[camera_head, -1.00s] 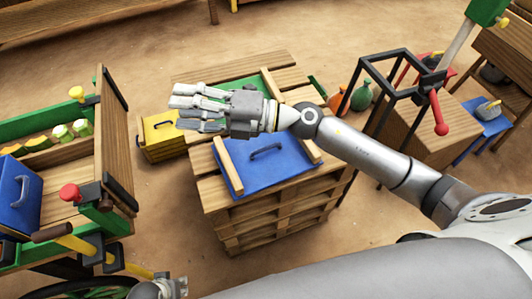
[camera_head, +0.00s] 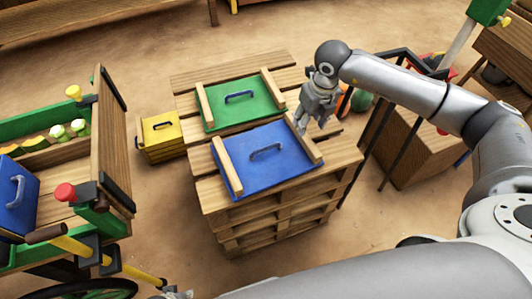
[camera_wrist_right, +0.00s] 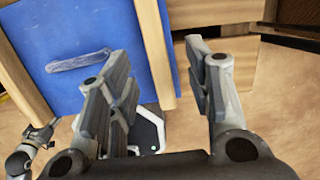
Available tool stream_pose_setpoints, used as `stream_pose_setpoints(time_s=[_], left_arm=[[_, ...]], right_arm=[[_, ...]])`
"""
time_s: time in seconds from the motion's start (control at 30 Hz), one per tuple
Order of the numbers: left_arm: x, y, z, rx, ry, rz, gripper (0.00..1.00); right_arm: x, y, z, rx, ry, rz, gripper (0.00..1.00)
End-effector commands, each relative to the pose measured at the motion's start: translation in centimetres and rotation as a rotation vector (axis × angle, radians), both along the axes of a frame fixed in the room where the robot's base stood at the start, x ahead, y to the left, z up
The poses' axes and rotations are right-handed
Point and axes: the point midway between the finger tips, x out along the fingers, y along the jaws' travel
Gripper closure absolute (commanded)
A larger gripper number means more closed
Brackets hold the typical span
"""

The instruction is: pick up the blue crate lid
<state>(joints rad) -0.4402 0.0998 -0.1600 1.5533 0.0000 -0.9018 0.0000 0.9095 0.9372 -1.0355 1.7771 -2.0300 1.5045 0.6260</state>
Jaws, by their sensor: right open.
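The blue crate lid (camera_head: 238,174) lies flat on the near part of a wooden pallet stack, with a wooden batten along each side and a dark arched handle (camera_head: 266,151) in its middle. My right gripper (camera_head: 311,124) is open and points down above the lid's right far corner, apart from the handle. In the right wrist view the lid (camera_wrist_right: 95,22) and its handle (camera_wrist_right: 77,61) lie left of the open, empty fingers (camera_wrist_right: 163,88). Only a bit of my left gripper (camera_head: 176,294) shows at the bottom edge; its fingers are unclear.
A green lid (camera_head: 225,115) with a handle lies behind the blue one on the pallet stack (camera_head: 250,236). A yellow box (camera_head: 162,148) stands left of the stack. A wooden cart (camera_head: 118,140) with another blue box (camera_head: 15,200) is at the left. A dark metal frame (camera_head: 393,160) stands close on the right.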

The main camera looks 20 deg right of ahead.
Motion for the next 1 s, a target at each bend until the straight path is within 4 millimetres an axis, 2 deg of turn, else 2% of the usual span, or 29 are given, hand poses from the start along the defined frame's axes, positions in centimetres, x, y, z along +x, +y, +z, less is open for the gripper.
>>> stream_pose_setpoints(time_s=[0.03, 0.27, 0.53, 0.87, 1.0], left_arm=[[0.1, 0.0, 0.2, 0.0, -0.002, 0.0, 0.6], [0.4, 0.0, 0.8, 0.0, -0.005, 0.001, 0.6], [1.2, -0.1, 2.1, -0.001, -0.014, 0.002, 0.6], [1.6, -0.2, 2.7, -0.002, -0.021, 0.003, 0.6], [1.5, -0.1, 2.7, -0.001, -0.019, 0.003, 0.6]], right_arm=[[0.1, 0.1, -0.9, 0.001, 0.001, 0.0, 0.54], [0.5, 0.2, -2.6, 0.003, 0.001, 0.001, 0.54], [1.4, 0.7, -6.4, 0.005, 0.001, 0.002, 0.54], [1.6, 0.7, -7.0, 0.005, -0.002, 0.003, 0.54], [1.5, 0.7, -7.0, 0.005, -0.002, 0.003, 0.72]])
